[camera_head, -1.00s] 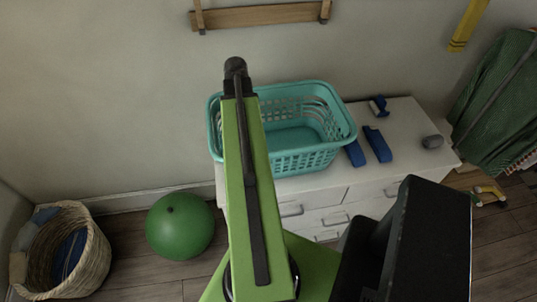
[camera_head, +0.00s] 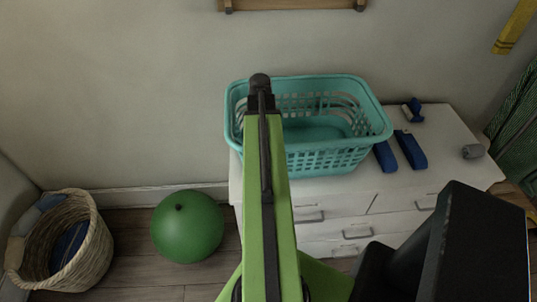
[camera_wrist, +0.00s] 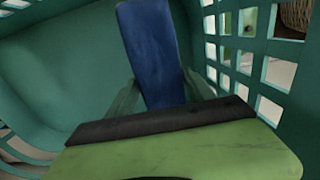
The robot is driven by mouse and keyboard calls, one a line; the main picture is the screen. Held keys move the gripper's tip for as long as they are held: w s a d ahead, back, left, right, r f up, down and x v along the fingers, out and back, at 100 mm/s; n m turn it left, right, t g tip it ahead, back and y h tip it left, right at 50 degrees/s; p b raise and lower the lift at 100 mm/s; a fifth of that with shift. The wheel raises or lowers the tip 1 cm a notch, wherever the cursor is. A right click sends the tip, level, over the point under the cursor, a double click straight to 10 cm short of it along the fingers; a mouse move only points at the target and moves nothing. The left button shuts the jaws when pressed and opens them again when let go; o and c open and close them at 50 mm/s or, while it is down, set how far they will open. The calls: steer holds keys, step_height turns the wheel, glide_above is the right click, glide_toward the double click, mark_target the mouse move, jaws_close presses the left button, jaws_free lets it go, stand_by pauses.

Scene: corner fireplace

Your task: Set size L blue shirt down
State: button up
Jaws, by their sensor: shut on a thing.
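A folded dark blue shirt (camera_wrist: 153,50) stands out ahead of the wrist camera, between the two fingers of my gripper (camera_wrist: 163,92). My gripper is shut on it. The teal laundry basket (camera_head: 345,160) stands on the white dresser, and its walls surround the shirt and fingers in the wrist view (camera_wrist: 50,75). In the head view my arm hides the gripper and the held shirt. I cannot read a size on the shirt or tell whether it touches the basket floor.
A green ball (camera_head: 187,227) and a wicker basket (camera_head: 92,250) with cloth are on the floor.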

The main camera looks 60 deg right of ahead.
steer(key=shift+f+b, duration=2.05)
steer(key=shift+f, duration=0.7)
steer(key=o, duration=1.5)
steer(key=shift+r, duration=0.1)
step_height(320, 180, up, 12)
steer(key=p, duration=1.2)
steer(key=shift+r+p, duration=0.25)
steer(key=shift+p, duration=0.1)
steer(key=shift+f, duration=0.1)
